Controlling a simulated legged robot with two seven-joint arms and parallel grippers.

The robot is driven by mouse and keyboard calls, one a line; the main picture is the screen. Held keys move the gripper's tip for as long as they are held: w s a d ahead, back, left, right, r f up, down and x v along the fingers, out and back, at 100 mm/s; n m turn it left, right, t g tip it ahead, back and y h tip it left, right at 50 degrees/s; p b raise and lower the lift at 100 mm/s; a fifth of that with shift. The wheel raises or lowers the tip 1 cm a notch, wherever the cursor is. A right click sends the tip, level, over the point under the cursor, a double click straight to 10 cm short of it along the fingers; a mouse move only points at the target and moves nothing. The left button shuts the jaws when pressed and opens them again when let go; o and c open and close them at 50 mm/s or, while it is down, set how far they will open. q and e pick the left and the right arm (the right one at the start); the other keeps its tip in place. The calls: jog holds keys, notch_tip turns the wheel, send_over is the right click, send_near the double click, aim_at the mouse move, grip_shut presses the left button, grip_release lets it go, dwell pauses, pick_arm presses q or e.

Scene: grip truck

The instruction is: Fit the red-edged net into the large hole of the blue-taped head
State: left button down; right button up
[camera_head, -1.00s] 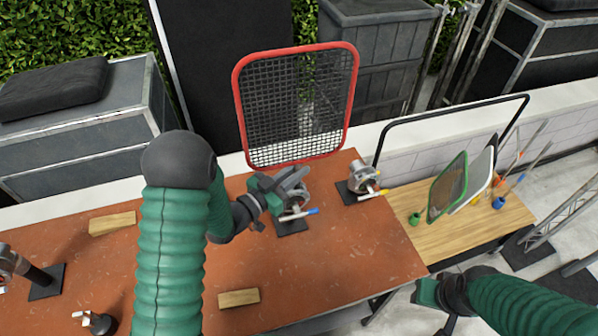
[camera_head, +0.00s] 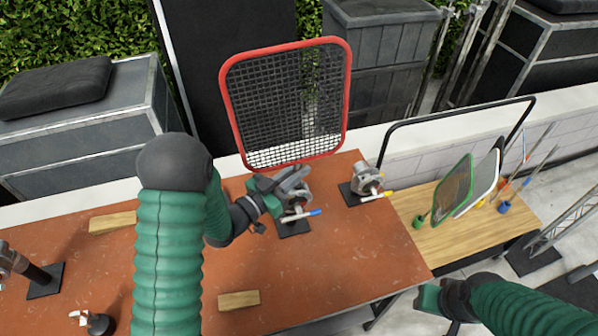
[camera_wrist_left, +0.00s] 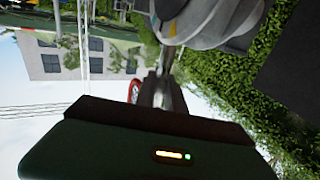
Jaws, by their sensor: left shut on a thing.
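The red-edged net (camera_head: 287,103), a black mesh in a rounded red frame, stands upright above the table's back edge, tilted slightly left. My left gripper (camera_head: 297,178) is shut at the net's lower edge; the net's stem is hidden by the fingers. The blue-taped head (camera_head: 299,206), a grey metal clamp with a blue-tipped handle, is right beside and below the fingers. A grey metal head (camera_wrist_left: 215,15) and a bit of red edge (camera_wrist_left: 133,91) show in the left wrist view. Whether the stem is in the large hole cannot be seen. My right gripper (camera_head: 430,298) is at the lower right, apart from the heads.
A yellow-taped head (camera_head: 367,180) stands to the right on the red-brown table (camera_head: 350,250). A green-edged net (camera_head: 452,190), a white one and a large black frame (camera_head: 455,112) are at the wooden side table (camera_head: 440,235). Two wood blocks lie on the red-brown table.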

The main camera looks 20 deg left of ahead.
pick_arm(q)
jog(key=c, duration=1.7)
grip_release()
jog(key=o, duration=0.4)
jog(key=shift+s+a, duration=0.1)
jog(key=shift+a, duration=0.1)
jog(key=shift+c, duration=0.2)
jog(key=shift+s+a+f, duration=0.1)
jog(key=shift+s+a, duration=0.05)
jog(key=shift+s, duration=0.05)
jog(key=b+v, duration=0.3)
jog(key=v, duration=1.3)
jog(key=shift+s, duration=0.15)
